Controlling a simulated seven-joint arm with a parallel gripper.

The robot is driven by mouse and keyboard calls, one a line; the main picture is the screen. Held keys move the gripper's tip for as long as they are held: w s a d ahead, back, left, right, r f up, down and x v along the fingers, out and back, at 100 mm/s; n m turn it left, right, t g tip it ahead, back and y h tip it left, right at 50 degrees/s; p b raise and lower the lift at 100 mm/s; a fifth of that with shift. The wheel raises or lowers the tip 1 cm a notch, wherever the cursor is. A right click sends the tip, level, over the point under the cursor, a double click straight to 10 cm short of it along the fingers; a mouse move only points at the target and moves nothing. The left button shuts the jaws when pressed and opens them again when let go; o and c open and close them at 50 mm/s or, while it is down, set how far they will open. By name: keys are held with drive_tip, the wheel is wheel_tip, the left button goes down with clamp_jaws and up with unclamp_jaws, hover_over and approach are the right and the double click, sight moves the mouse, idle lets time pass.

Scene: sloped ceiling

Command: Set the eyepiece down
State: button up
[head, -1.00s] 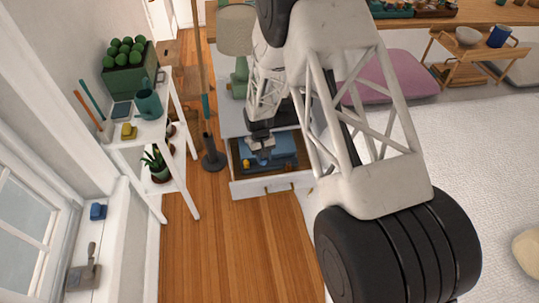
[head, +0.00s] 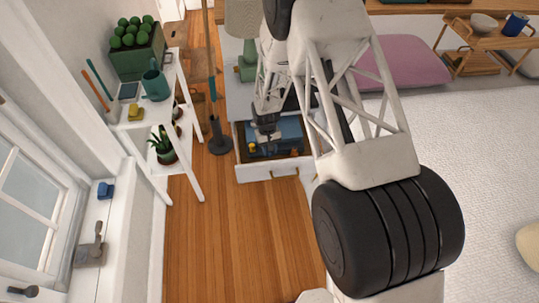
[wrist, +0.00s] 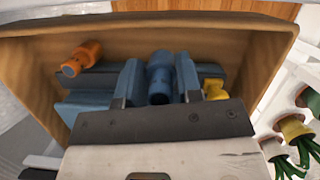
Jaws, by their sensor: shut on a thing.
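A blue cylindrical eyepiece (wrist: 160,78) sits between the fingers of my gripper (wrist: 157,90) in the wrist view. My gripper is shut on it. In the head view, my gripper (head: 266,140) reaches down into the open drawer (head: 268,172). Below the eyepiece in the drawer is a blue block or case (wrist: 85,108), which also shows in the head view (head: 289,133). Whether the eyepiece touches it is hidden by my fingers. An orange cylinder (wrist: 82,58) lies to the left, and a yellow piece (wrist: 215,89) is to the right.
The drawer's wooden walls (wrist: 262,62) surround my gripper closely. A green lamp (head: 245,62) stands on the cabinet behind. A white shelf (head: 187,150) with plants and a watering can (head: 154,85) stands left. The wooden floor (head: 240,235) in front is clear.

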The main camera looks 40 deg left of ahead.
sight(269, 155)
drive_tip(key=shift+f, duration=0.2)
drive_tip(key=shift+f, duration=2.05)
drive_tip(key=shift+f, duration=0.1)
drive_tip(key=o, duration=1)
drive_tip(key=shift+v, duration=6.05)
drive_tip(key=shift+d, duration=0.1)
